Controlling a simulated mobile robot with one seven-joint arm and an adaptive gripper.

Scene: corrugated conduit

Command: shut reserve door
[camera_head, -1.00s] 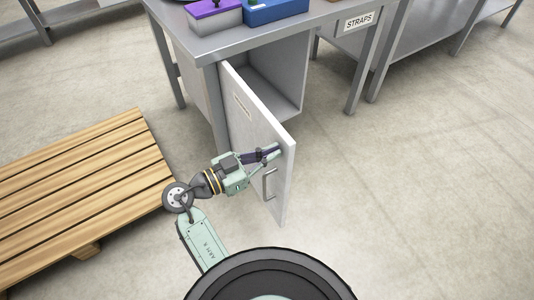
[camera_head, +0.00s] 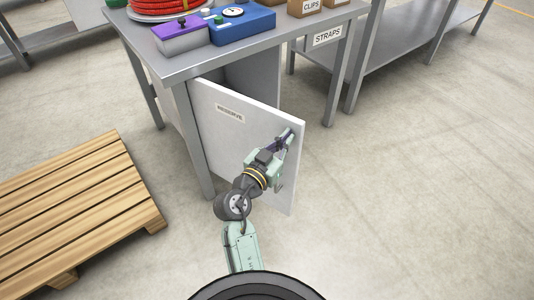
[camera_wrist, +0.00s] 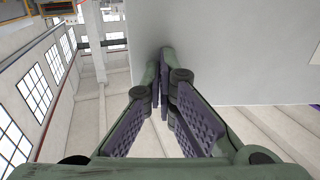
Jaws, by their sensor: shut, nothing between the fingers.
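The reserve door (camera_head: 238,118) is a light grey panel labelled RESERVE, hinged at its left on the cabinet under the workbench. It stands partly open, with a gap showing the cabinet interior (camera_head: 255,75) behind it. My gripper (camera_head: 288,136) is at the outer face of the door near its free right edge, fingers together and holding nothing. In the wrist view the shut fingertips (camera_wrist: 163,58) are against or very close to the door panel (camera_wrist: 225,55); exact contact cannot be told. The door's handle is hidden behind my gripper and arm.
The workbench (camera_head: 190,62) carries a purple-lidded box (camera_head: 180,37), a blue case (camera_head: 242,22) and a red coil (camera_head: 165,5). A wooden pallet (camera_head: 75,215) lies on the floor at left. The floor (camera_head: 400,200) at right is clear.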

